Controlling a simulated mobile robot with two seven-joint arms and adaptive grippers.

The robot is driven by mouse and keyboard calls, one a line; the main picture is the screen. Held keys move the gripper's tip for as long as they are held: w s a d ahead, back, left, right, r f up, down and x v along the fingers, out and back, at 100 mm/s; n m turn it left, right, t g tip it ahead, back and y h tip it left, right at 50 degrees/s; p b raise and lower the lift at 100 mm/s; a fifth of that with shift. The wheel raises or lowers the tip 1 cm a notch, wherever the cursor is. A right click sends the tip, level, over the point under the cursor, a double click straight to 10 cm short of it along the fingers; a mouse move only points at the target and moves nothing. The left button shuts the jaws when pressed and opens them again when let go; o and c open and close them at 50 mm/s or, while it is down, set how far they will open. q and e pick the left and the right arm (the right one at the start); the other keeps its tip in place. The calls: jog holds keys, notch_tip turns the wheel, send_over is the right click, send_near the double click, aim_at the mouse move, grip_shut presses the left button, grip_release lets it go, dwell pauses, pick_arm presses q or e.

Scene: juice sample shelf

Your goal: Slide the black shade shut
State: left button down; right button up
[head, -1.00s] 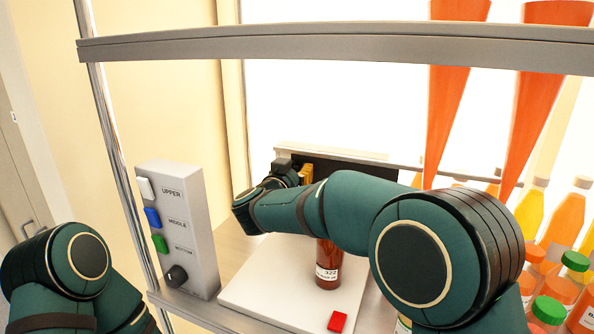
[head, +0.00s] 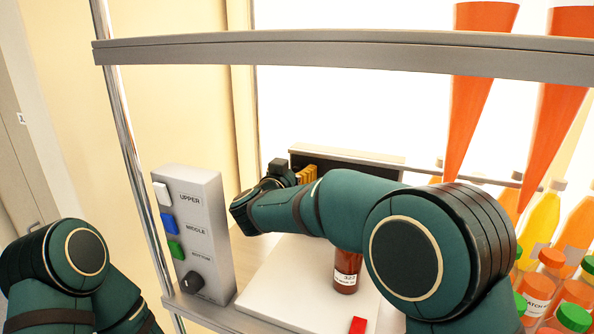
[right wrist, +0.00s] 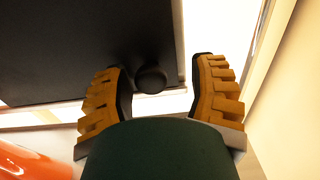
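The black shade (head: 350,165) is a dark flat panel at the back of the shelf, in front of a bright backlight. It fills the upper left of the right wrist view (right wrist: 80,45). A round black knob (right wrist: 150,79) sits near its edge. My right gripper (head: 304,174) is at the shade's left end, partly hidden by my own wrist. In the right wrist view its orange ridged fingers (right wrist: 163,88) are apart, with the knob between them, closer to the left finger. I cannot tell whether that finger touches it. My left arm shows at lower left, but its gripper is out of view.
A grey control box (head: 195,230) with buttons and a dial stands left. A dark red bottle (head: 346,272) and red block (head: 357,325) are on a white board (head: 270,295) below my right arm. Orange juice bottles (head: 555,265) crowd the right. A shelf bar (head: 330,50) crosses above.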

jog(key=shift+s+d, duration=0.1)
jog(key=shift+s, duration=0.05)
jog(key=v, duration=1.2)
jog(key=shift+f, duration=0.15)
